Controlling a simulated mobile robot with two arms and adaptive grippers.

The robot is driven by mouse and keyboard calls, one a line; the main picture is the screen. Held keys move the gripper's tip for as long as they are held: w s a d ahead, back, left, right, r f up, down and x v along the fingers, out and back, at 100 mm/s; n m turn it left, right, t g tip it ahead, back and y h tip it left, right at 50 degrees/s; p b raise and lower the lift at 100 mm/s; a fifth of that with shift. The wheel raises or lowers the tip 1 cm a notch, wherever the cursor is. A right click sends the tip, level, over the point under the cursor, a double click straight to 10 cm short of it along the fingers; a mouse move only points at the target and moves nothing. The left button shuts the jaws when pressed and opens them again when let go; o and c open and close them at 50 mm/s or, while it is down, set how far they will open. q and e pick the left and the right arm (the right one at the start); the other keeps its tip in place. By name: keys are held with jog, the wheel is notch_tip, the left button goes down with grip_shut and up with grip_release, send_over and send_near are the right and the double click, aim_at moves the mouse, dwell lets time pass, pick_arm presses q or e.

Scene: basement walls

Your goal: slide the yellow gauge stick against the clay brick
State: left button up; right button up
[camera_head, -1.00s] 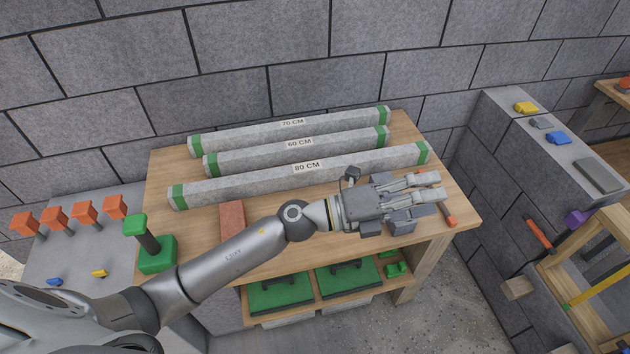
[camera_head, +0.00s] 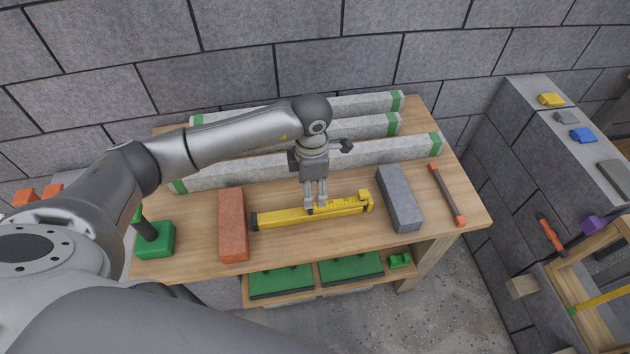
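The yellow gauge stick (camera_head: 285,217) lies on the wooden table, with a dark cap at its left end and a raised yellow block at its right end. The reddish clay brick (camera_head: 232,225) lies just left of the stick's dark end. The gap there is very narrow, and I cannot tell whether they touch. My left gripper (camera_head: 315,204) points down at the middle of the stick, its fingertips at or on it. The fingers are close together; whether they grip the stick is unclear. My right gripper is out of view.
A grey block (camera_head: 399,198) lies right of the stick, then a thin bar with orange ends (camera_head: 447,194). Labelled concrete beams with green ends (camera_head: 395,152) lie behind. A green-based tool (camera_head: 155,240) stands at the left. The front table strip is clear.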

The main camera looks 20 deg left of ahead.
aim_at(307, 211)
pick_arm(q)
notch_tip(307, 211, down, 10)
jog(key=shift+s+r+p, duration=0.1)
jog(key=shift+r+p, duration=0.05)
jog(key=shift+p, duration=0.65)
grip_shut()
jog(key=shift+s+a, duration=0.4)
jog(key=shift+a, duration=0.15)
dwell(0.3)
grip_release()
